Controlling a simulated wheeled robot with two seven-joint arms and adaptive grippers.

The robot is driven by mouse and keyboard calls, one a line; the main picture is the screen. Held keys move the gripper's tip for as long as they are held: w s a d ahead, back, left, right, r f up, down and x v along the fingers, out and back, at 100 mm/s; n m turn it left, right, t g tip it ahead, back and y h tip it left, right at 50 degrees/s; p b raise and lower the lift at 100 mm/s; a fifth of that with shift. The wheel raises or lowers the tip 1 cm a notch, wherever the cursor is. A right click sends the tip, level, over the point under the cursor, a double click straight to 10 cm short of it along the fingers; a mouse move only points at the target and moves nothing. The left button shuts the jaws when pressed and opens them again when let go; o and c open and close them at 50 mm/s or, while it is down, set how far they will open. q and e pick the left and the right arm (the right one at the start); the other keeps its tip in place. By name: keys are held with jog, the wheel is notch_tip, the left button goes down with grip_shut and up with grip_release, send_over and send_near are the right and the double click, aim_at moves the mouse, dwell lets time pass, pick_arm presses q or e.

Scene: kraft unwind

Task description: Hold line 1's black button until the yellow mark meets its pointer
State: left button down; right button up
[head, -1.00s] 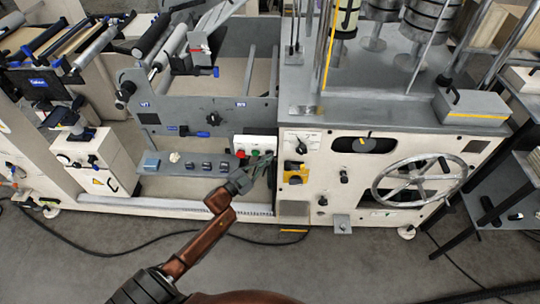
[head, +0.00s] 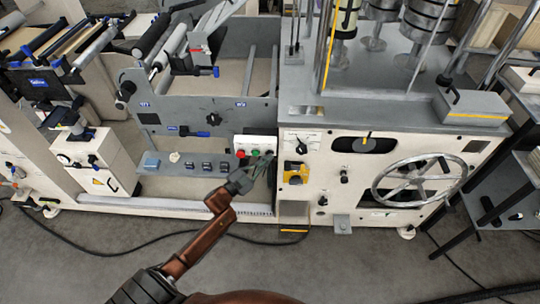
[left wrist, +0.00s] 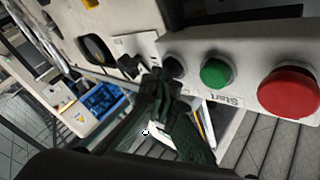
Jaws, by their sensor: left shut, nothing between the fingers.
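A white button box (head: 246,141) on the machine's front carries a red button (left wrist: 290,92), a green button (left wrist: 216,73) and a black button (left wrist: 173,67). My left gripper (left wrist: 163,84) is shut and empty, its tips at the black button and partly covering it. They look in contact, but how far the button is pressed cannot be told. In the head view the left gripper (head: 261,170) is just below the box. A dark oval window (head: 376,147) in the white panel shows a yellow mark (head: 366,138) at its upper middle. Its pointer is too small to make out. My right gripper is out of view.
A yellow-and-black switch (head: 295,172) and small black knobs sit right of the button box. A large handwheel (head: 419,181) stands out at the panel's right. Open floor lies in front.

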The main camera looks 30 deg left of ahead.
pick_arm(q)
jog(key=shift+s, duration=0.1)
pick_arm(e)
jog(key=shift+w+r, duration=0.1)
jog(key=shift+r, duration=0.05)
pick_arm(q)
jog(key=shift+s+d+p, duration=0.45)
jog(key=shift+s+p, duration=0.15)
jog(key=shift+s, duration=0.1)
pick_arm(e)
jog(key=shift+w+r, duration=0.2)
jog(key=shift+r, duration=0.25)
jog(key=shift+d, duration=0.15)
pick_arm(q)
jog(key=s+d, duration=0.1)
jog(key=s+p, duration=0.1)
jog(key=s+d+p, duration=0.1)
jog(key=s, duration=0.1)
jog(key=shift+s+d, duration=0.1)
jog(key=shift+d, duration=0.25)
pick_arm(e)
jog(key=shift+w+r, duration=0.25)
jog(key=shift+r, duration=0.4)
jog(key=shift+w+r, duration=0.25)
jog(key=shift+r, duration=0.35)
